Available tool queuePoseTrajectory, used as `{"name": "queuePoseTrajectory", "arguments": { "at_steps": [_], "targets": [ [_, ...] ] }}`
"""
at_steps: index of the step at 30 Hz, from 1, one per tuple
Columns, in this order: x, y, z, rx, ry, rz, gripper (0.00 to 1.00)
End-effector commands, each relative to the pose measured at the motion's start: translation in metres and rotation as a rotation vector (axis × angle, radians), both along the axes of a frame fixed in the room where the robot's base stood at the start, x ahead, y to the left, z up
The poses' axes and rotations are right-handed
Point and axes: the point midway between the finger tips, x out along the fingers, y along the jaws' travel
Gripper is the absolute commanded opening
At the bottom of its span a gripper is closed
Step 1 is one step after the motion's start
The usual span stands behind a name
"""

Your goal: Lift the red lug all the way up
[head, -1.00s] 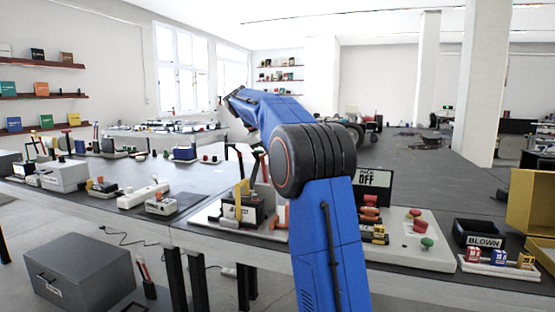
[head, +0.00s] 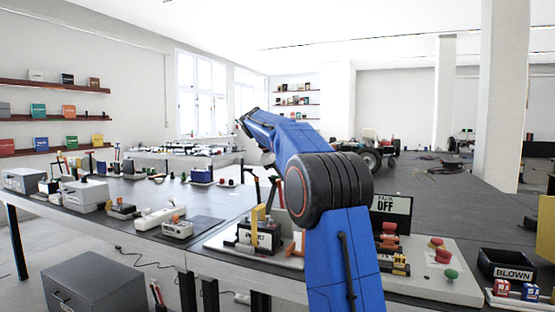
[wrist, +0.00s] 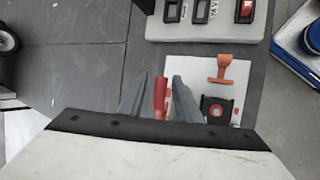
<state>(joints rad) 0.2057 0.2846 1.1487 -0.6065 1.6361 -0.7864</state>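The red lug (wrist: 160,97) shows in the wrist view as a narrow upright red piece between the two fingers of my gripper (wrist: 157,88). The fingers are apart, one on each side of it. A gap shows on its left; on its right the finger is very close, and I cannot tell whether they touch. The lug's lower end is hidden by the gripper body. In the head view my gripper is hidden, and I cannot pick out the lug with certainty.
In the wrist view, an orange T-shaped piece (wrist: 222,70) and a black block with a red ring (wrist: 217,111) sit right of the fingers on a white plate (wrist: 238,74). A switch panel (wrist: 220,28) lies beyond. Bare grey surface (wrist: 85,60) is at left.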

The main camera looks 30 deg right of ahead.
Motion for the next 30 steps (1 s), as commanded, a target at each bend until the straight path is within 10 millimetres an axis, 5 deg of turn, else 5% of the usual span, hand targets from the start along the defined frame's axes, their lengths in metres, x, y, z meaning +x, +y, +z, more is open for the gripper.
{"name": "queuePoseTrajectory", "arguments": {
  "at_steps": [18,30],
  "targets": [
    [0.009,0.067,0.097,0.000,-0.002,0.001,0.31],
    [0.011,0.085,0.123,0.001,0.000,0.000,0.31]
  ]
}}
